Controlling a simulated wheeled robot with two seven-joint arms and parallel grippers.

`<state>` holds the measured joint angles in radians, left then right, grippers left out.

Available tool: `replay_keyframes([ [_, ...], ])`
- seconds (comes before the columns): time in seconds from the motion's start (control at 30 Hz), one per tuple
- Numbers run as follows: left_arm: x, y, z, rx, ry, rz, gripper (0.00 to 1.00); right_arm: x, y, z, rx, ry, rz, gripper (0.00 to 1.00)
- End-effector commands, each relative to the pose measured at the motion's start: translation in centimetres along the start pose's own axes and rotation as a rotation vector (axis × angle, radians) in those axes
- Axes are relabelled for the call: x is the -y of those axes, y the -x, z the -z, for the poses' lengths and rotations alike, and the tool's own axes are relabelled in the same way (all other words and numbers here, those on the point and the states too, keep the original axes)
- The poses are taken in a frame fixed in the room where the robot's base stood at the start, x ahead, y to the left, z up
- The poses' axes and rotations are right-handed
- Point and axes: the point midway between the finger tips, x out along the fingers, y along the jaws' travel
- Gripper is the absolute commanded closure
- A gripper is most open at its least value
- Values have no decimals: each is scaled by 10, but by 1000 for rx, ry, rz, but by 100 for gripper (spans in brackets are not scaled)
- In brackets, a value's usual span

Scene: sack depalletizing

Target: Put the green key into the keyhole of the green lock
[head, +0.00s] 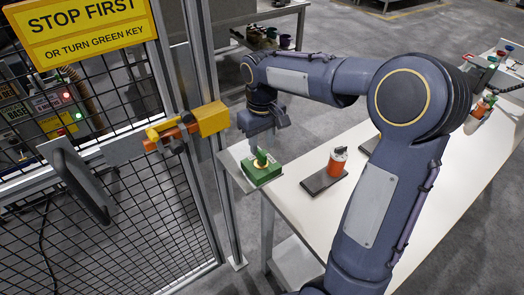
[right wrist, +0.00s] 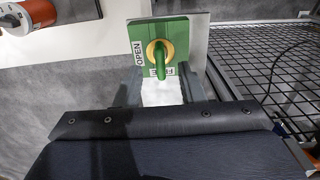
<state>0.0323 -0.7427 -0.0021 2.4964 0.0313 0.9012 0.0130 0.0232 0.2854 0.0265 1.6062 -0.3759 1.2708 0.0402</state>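The green lock (head: 262,170) is a block at the near left end of the white table. In the right wrist view the lock (right wrist: 143,32) has a yellow ring (right wrist: 153,52) and OPEN and FREE labels. A curved green piece, apparently the green key (right wrist: 161,62), stands at the ring; how deep it sits is unclear. My right gripper (head: 260,143) is just above the lock. My left gripper is out of view.
The white table (head: 310,205) holds an orange cylinder (head: 337,163) on a dark plate beside the lock. A mesh fence gate (head: 150,215) with a yellow latch (head: 212,118) and a handle (head: 80,185) stands close at left. Coloured items (head: 483,106) lie at the table's far end.

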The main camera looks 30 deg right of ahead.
Motion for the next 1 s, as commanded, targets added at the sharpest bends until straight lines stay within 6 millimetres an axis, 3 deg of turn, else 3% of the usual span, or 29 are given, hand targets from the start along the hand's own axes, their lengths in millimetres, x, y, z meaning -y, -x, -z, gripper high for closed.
replay_keyframes([
  [0.1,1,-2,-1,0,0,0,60,0,19,1,-4,0,1,64],
  [0.27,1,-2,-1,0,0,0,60,0,33,0,-1,1,1,64],
  [0.83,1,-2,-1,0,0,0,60,0,35,-1,-1,0,2,64],
  [1.0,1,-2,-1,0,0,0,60,4,44,-27,-54,-16,38,64],
])
